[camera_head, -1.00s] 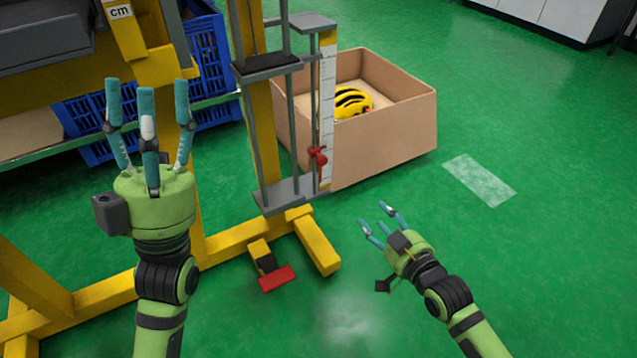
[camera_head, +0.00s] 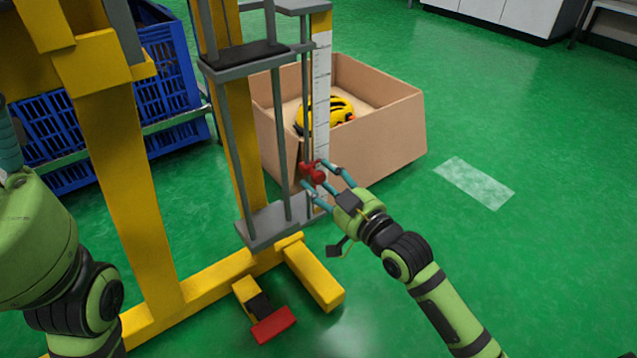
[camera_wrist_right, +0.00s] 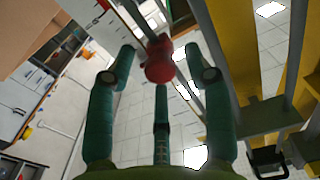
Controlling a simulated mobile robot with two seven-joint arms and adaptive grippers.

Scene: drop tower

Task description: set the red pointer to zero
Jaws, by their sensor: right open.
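The red pointer (camera_head: 314,173) sits on a thin rod beside the white scale strip (camera_head: 322,90), low on the tower above its grey base plate (camera_head: 275,222). My right gripper (camera_head: 322,178) is open, with its teal fingers around or just beside the pointer. In the right wrist view the red pointer (camera_wrist_right: 159,58) shows between the spread fingertips; I cannot tell if any finger touches it. The scale's numbers are too small to read. My left gripper (camera_head: 8,150) is only partly in view at the left edge, its fingertips mostly cut off.
A cardboard box (camera_head: 385,140) holding a yellow helmet (camera_head: 338,112) stands right behind the scale. Yellow frame legs (camera_head: 312,275) and a red pedal (camera_head: 273,325) are on the floor below. A blue crate (camera_head: 165,75) is at the left. Green floor at the right is clear.

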